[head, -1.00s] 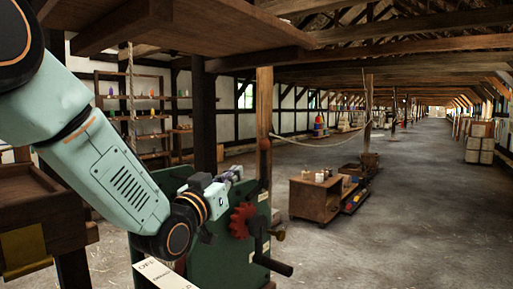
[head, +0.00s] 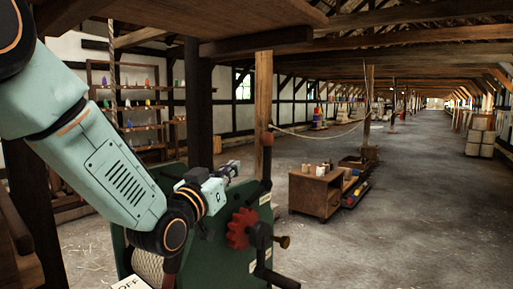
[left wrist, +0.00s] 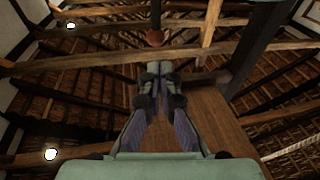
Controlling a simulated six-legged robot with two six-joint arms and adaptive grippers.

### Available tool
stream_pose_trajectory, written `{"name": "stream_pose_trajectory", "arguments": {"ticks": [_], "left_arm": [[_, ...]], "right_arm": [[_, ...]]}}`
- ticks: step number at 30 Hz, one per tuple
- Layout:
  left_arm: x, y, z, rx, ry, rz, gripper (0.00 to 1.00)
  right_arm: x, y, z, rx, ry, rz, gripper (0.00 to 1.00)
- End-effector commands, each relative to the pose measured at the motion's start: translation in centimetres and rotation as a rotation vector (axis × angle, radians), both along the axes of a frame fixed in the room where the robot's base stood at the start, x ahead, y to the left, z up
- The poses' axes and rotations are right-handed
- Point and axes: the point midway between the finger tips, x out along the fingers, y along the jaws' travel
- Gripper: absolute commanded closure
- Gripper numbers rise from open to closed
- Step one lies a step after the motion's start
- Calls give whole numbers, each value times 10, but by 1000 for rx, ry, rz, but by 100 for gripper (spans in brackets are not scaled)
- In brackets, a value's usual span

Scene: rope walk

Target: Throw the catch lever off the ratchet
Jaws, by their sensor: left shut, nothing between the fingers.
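The ratchet is a red toothed wheel (head: 240,228) on the side of a green machine housing (head: 225,262). A dark upright lever with a red-brown ball knob (head: 267,139) rises above and right of it; I take this as the catch lever. My left gripper (head: 234,168) is shut and empty, left of the lever and a little below its knob, apart from it in the head view. In the left wrist view a red-brown ball (left wrist: 155,38) shows just beyond the closed fingertips (left wrist: 155,72). Whether they touch cannot be told. The right gripper is out of view.
A black crank (head: 265,245) and brass knob (head: 284,242) stick out beside the ratchet. A rope drum (head: 148,268) sits under my left forearm. A wooden beam (head: 258,42) hangs overhead. A low wooden cabinet (head: 314,195) stands beyond; the floor to the right is open.

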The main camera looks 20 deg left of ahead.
Motion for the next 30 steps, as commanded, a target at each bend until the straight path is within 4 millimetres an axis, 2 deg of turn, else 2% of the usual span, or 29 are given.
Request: {"name": "stream_pose_trajectory", "arguments": {"ticks": [9, 14, 17, 30], "left_arm": [[-4, -2, 0, 1, 0, -2, 100], [2, -2, 1, 3, -1, -1, 100], [13, -3, 3, 5, -1, -1, 100], [83, -12, 15, 2, 0, -2, 100]], "right_arm": [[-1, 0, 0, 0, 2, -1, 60], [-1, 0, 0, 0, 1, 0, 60], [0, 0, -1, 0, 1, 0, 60], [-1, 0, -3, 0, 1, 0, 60]]}}
